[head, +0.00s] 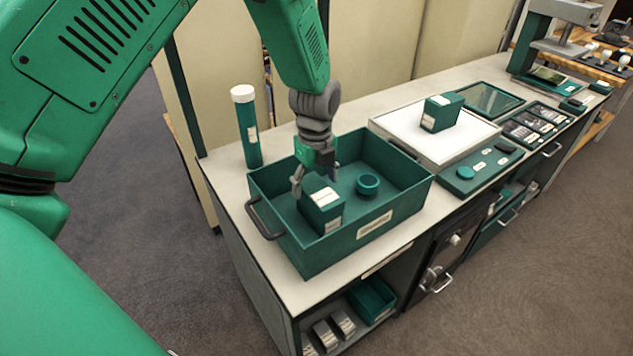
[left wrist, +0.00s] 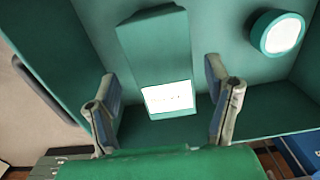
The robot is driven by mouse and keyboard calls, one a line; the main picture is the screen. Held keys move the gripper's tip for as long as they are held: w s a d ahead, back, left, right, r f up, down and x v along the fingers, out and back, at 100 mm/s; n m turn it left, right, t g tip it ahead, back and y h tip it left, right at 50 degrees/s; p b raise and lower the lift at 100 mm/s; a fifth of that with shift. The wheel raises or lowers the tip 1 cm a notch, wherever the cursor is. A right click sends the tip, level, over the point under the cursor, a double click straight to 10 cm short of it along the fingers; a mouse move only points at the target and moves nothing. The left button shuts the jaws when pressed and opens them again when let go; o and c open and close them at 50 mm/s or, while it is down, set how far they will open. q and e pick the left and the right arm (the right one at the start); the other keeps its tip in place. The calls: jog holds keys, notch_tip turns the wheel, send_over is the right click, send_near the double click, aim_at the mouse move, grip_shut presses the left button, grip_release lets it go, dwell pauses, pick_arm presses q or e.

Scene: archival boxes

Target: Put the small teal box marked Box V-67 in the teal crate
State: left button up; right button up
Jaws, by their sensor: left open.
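The teal crate (head: 345,242) stands on the counter with a label on its front. A small teal box (head: 322,212) with a white label rests inside it, toward the left; its lettering is too small to read. My left gripper (head: 316,178) points down into the crate, just above this box. In the left wrist view the box (left wrist: 155,55) lies between the spread fingers of the gripper (left wrist: 160,75), with gaps on both sides. A second small teal box (head: 441,112) stands on a white panel to the right. My right gripper is not in view.
A round teal-rimmed container (head: 367,185) sits in the crate, right of the box. A tall teal tube (head: 247,130) with a white cap stands behind the crate's left corner. The white panel (head: 405,125), a dark tray (head: 490,101) and a teal board (head: 475,178) fill the counter rightward.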

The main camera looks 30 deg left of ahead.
pick_arm(q)
notch_tip(320, 180, up, 13)
jog(key=shift+d+r+p, duration=0.15)
jog(key=shift+p, duration=0.25)
dwell(0.5)
